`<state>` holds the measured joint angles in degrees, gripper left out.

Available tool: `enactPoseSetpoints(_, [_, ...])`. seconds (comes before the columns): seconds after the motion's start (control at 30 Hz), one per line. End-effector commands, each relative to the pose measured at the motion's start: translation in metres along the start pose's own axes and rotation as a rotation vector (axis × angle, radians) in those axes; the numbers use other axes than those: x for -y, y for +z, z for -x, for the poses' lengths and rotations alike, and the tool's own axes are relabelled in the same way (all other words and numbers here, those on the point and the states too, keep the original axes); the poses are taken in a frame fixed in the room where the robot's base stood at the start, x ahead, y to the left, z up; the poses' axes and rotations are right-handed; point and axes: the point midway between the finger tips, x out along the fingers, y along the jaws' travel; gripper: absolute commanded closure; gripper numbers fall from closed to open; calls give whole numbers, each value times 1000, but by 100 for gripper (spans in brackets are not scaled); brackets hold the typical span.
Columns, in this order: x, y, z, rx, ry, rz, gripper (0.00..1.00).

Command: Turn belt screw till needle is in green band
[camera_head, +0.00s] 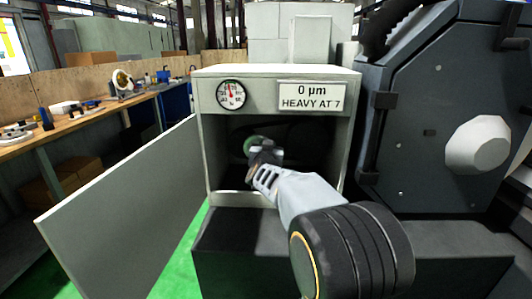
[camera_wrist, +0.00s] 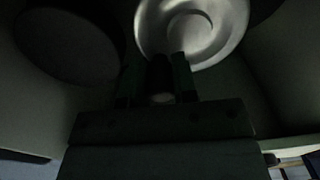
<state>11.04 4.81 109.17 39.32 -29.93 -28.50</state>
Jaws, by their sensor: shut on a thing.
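The round gauge (camera_head: 231,94) is on the upper left of the cabinet front. Its needle points nearly straight up; the green band is too small to make out. My gripper (camera_head: 262,152) reaches into the dark open cabinet bay. In the wrist view my gripper (camera_wrist: 158,78) is shut on a dark, stubby piece with a paler end, the belt screw (camera_wrist: 161,88), between its two fingers. A shiny round pulley (camera_wrist: 195,25) is just beyond the fingers, and a dark disc (camera_wrist: 65,45) is at left. Most of the screw is hidden by the fingers and shadow.
The cabinet door (camera_head: 125,195) hangs open to the left. A sign (camera_head: 312,95) reads "0 µm HEAVY AT 7". The bay walls stand close around my gripper. The large grey grinder housing (camera_head: 440,110) is at right, and a workbench (camera_head: 90,119) with tools is at left.

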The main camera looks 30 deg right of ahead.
Motion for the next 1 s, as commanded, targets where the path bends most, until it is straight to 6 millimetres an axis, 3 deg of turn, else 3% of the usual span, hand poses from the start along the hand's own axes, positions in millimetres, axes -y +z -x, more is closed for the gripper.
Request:
enactPoseSetpoints(0.3, [-3, 5, 0, 1, 1, -127, 97])
enactPoseSetpoints(0.87, [-3, 5, 0, 2, 0, -156, 97])
enactPoseSetpoints(0.9, [-3, 5, 0, 2, 0, -155, 72])
enactPoseSetpoints(1.0, [-3, 5, 0, 1, 0, -155, 62])
